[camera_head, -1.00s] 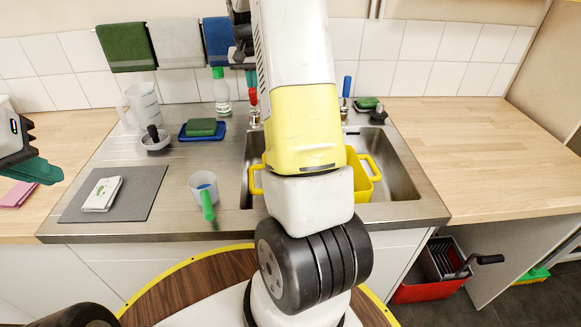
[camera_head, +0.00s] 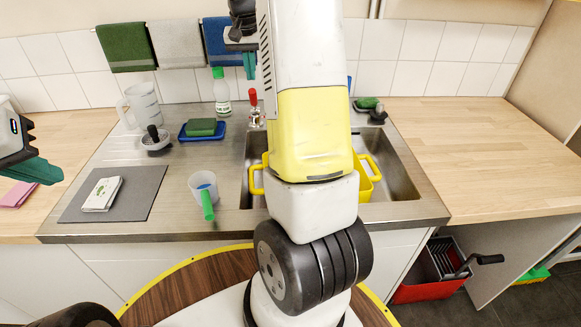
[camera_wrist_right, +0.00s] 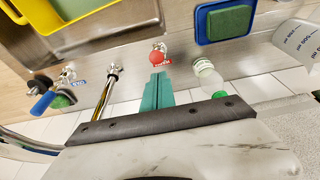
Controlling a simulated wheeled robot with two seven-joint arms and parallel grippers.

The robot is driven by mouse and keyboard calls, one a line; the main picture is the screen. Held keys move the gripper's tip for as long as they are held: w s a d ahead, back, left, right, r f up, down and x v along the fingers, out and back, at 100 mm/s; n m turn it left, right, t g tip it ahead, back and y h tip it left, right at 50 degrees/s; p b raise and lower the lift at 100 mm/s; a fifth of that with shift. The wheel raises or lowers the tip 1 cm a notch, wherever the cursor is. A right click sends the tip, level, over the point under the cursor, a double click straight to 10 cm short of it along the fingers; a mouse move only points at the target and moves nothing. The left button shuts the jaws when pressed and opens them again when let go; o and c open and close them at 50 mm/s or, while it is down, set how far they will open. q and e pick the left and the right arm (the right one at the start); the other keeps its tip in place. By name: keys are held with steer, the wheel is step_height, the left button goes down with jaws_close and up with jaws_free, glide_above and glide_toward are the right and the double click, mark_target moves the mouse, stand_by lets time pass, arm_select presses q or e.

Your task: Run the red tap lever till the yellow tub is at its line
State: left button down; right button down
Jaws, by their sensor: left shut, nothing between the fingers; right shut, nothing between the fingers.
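The red tap lever (camera_head: 253,98) stands at the back of the sink; its round red end also shows in the right wrist view (camera_wrist_right: 157,57). The yellow tub (camera_head: 368,178) sits in the sink, largely hidden behind my right arm; its line and water level are not visible. Its edge shows in the right wrist view (camera_wrist_right: 40,14). My right gripper (camera_head: 249,68) is shut and empty, above the red lever in the head view, its teal fingertips (camera_wrist_right: 157,78) pointing at the lever with no clear contact. My left gripper (camera_head: 38,172) is shut and empty at the far left.
A green-capped bottle (camera_head: 221,92) stands close by, left of the lever. A sponge on a blue tray (camera_head: 201,132) and a cup (camera_head: 204,188) are further left. The right worktop (camera_head: 470,150) is clear.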

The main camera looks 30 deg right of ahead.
steer(key=s, duration=0.1)
steer(key=s+a, duration=0.1)
steer(key=s, duration=0.1)
steer(key=s+a, duration=0.1)
steer(key=shift+s+a, duration=0.1)
steer(key=shift+s, duration=0.15)
step_height(320, 180, down, 10)
steer(key=shift+r, duration=0.25)
stand_by(6.7)
